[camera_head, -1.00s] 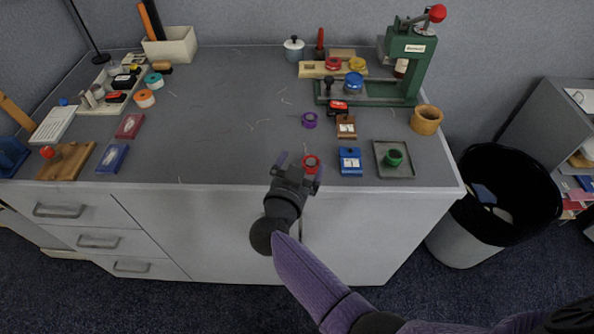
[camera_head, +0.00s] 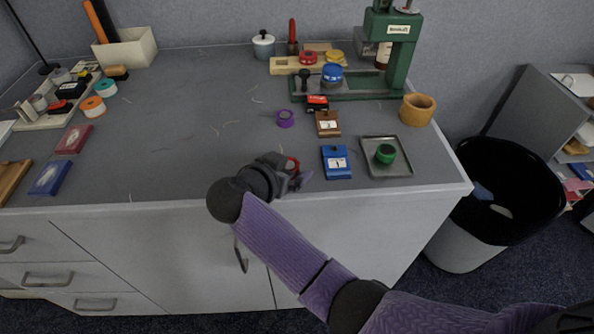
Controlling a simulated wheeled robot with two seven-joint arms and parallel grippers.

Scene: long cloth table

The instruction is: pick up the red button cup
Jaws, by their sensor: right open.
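The red button cup (camera_head: 292,163) is a small red ring near the front edge of the table, left of the blue block. Only part of it shows behind my right gripper. My right gripper (camera_head: 298,176) is open at the cup, its fingers pointing right; I cannot tell whether they touch it or are around it. My left gripper is not in view.
A blue block (camera_head: 336,162) and a metal tray (camera_head: 400,168) with a green cup (camera_head: 385,153) lie to the right. A purple ring (camera_head: 285,118) lies behind. A green press (camera_head: 399,50) stands at the back right. The table's middle left is clear.

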